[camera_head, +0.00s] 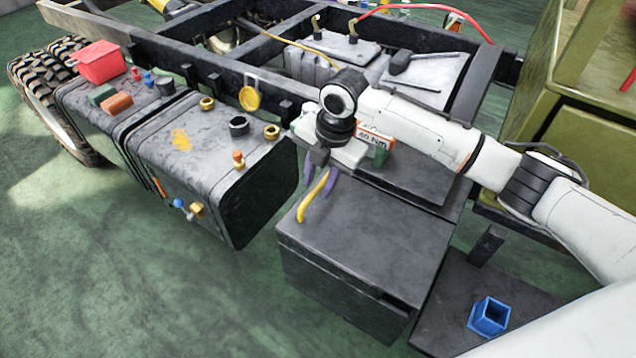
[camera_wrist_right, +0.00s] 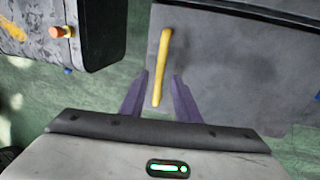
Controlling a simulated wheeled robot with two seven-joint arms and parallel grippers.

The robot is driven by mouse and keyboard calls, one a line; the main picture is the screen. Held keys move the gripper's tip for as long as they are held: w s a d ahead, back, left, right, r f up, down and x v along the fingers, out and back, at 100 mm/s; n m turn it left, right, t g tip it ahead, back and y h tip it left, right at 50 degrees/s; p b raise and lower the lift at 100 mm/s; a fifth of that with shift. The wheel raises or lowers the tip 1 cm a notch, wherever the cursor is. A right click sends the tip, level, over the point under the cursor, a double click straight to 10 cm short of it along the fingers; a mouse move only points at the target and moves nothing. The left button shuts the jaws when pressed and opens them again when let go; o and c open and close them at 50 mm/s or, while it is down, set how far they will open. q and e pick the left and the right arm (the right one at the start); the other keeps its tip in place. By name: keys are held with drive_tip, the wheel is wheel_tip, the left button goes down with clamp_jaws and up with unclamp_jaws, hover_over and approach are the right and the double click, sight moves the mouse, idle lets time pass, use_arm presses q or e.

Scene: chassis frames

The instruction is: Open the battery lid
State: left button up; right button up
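The battery lid (camera_head: 385,228) is the flat dark grey top of a box (camera_head: 340,297) on the side of the chassis. It lies closed on the box. A yellow bar handle (camera_head: 306,206) stands along the lid's left side; it also shows in the right wrist view (camera_wrist_right: 164,50). My right gripper (camera_head: 319,187) is over this left side, its purple fingers pointing at the handle. In the right wrist view the fingers (camera_wrist_right: 160,82) are apart, one on each side of the handle's near end, with gaps showing. My left gripper is not in view.
A grey tank (camera_head: 205,140) with brass fittings stands left of the box, across a gap. A red container (camera_head: 100,62) sits at the back left. A blue square cup (camera_head: 489,317) is on a dark plate at lower right. Olive bodywork (camera_head: 575,130) rises at the right.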

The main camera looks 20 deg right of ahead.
drive_tip(key=shift+w+f, duration=0.1)
drive_tip(key=shift+f, duration=0.45)
clamp_jaws()
drive_tip(key=shift+a+r, duration=0.1)
